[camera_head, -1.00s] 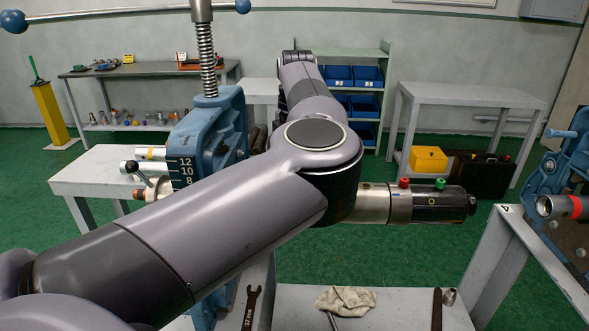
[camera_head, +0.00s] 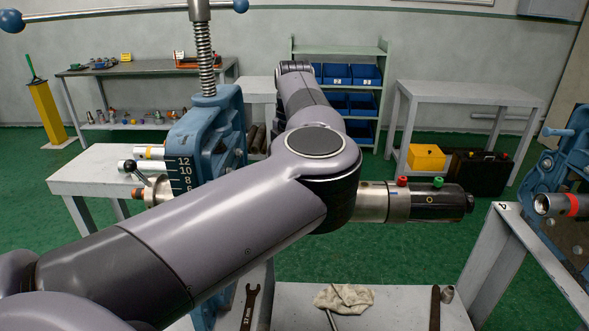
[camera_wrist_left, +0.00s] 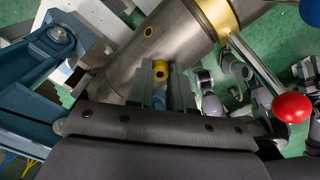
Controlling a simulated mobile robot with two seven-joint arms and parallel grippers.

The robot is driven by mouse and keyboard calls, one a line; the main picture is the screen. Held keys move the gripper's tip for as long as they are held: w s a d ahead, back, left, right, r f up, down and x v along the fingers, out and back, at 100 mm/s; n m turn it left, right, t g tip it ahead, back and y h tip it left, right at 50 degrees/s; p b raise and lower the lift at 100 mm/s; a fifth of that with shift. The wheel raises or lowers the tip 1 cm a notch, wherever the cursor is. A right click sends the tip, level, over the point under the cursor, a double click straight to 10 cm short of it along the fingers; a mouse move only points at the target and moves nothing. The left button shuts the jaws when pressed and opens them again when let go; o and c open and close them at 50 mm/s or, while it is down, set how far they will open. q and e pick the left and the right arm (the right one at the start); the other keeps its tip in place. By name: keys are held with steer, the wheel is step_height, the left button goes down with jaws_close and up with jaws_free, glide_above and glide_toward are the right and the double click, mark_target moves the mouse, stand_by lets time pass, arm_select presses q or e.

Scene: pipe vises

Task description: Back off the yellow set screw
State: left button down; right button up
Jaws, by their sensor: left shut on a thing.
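The yellow set screw (camera_wrist_left: 160,70), with a dark socket in its end, shows in the left wrist view against a steel pipe (camera_wrist_left: 150,45). My left gripper (camera_wrist_left: 162,84) is shut on the screw, one finger on each side of it. How far the screw sits in the pipe cannot be told. In the head view my left arm crosses in front of the pipe (camera_head: 373,202) and hides the screw. My left gripper cannot be seen there. My right gripper is in neither view.
A blue vise (camera_head: 215,135) stands left of my arm. The pipe's dark right part has a red knob (camera_head: 403,181) and a green knob (camera_head: 438,182). A red ball lever (camera_wrist_left: 292,108) is close right of my gripper. A rag (camera_head: 344,298) and wrench (camera_head: 250,306) lie in front.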

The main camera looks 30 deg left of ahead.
arm_select(q)
steer(key=n, duration=0.4)
steer(key=shift+r+n+p, duration=0.1)
steer(key=shift+n+p, duration=0.2)
steer(key=n, duration=0.5)
steer(key=shift+p, duration=0.3)
steer(key=n, duration=0.4)
steer(key=shift+n, duration=0.4)
steer(key=n, duration=0.4)
steer(key=shift+n+p, duration=0.3)
steer(key=shift+p, duration=0.05)
steer(key=n, duration=0.4)
steer(key=shift+n, duration=0.3)
steer(key=n, duration=0.9)
steer(key=shift+s+d+f, duration=0.1)
steer(key=shift+f, duration=0.1)
steer(key=n, duration=0.4)
steer(key=shift+p, duration=0.3)
steer(key=shift+f+n, duration=0.1)
steer(key=shift+n, duration=0.2)
